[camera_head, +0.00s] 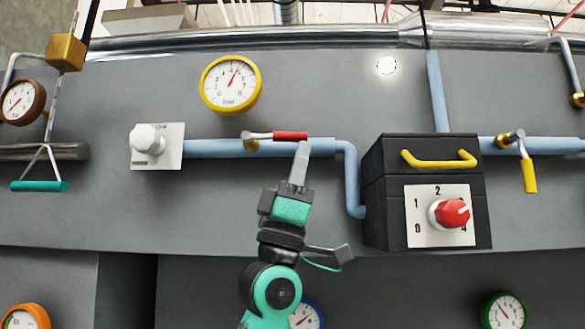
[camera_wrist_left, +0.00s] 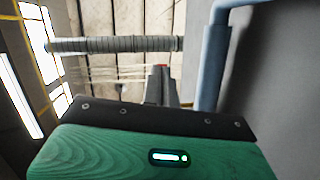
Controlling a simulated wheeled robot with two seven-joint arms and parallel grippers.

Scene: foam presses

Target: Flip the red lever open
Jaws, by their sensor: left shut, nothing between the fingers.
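The red lever (camera_head: 290,135) is a white handle with a red grip on a brass valve (camera_head: 251,143) in the light-blue horizontal pipe (camera_head: 215,148). In the head view the handle lies along the pipe, pointing right from the valve. My left gripper (camera_head: 303,146) is shut and empty, its fingertips just below the right end of the red grip. I cannot tell whether they touch it. In the left wrist view a small red bit of the lever (camera_wrist_left: 160,67) shows at the tips of the fingers, which hide the rest. My right gripper is not in view.
A white knob on a plate (camera_head: 147,139) is at the pipe's left end. A yellow gauge (camera_head: 230,85) sits above. A black box (camera_head: 375,215) with a yellow handle (camera_head: 439,159) and red dial (camera_head: 450,213) stands right. A yellow lever (camera_head: 529,176) hangs farther right.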

